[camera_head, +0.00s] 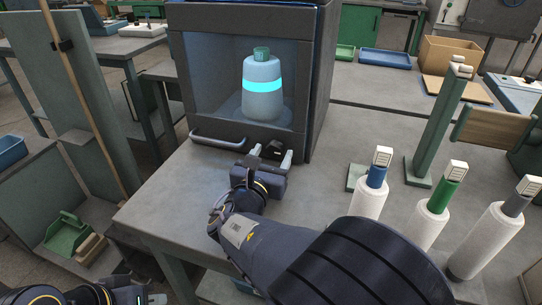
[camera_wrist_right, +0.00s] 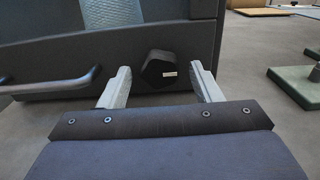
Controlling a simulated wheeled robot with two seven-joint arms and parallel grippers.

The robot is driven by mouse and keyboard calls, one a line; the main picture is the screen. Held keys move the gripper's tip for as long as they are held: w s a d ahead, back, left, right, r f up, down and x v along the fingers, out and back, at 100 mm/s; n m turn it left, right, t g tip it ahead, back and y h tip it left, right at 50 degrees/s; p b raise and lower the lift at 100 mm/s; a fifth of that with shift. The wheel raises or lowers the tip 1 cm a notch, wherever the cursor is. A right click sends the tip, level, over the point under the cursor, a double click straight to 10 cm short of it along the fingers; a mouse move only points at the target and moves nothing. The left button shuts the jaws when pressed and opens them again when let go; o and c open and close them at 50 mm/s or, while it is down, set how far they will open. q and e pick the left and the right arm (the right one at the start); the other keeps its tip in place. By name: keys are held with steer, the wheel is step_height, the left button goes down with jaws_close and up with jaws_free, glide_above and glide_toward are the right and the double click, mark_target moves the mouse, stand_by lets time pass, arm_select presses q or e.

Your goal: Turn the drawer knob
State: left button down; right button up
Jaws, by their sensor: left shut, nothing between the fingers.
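The dark, faceted drawer knob (camera_head: 274,149) sits on the lower front of the cabinet (camera_head: 222,139), to the right of a bar handle (camera_head: 218,140). In the right wrist view the knob (camera_wrist_right: 160,70) has a small pale label and lies between and just beyond the fingertips. My right gripper (camera_head: 271,157) is open in front of the knob, with one finger to each side; the wrist view shows a gap between each finger and the knob (camera_wrist_right: 160,68). My left gripper (camera_head: 150,298) is shut and empty at the bottom left edge, far from the cabinet and partly cut off.
The table's front left is clear.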

steer(key=p+v, duration=0.1)
steer(key=v, duration=0.6)
steer(key=shift+w+r, duration=0.1)
steer(key=shift+r, duration=0.05)
steer(key=shift+s+a, duration=0.1)
steer(key=shift+s, duration=0.35)
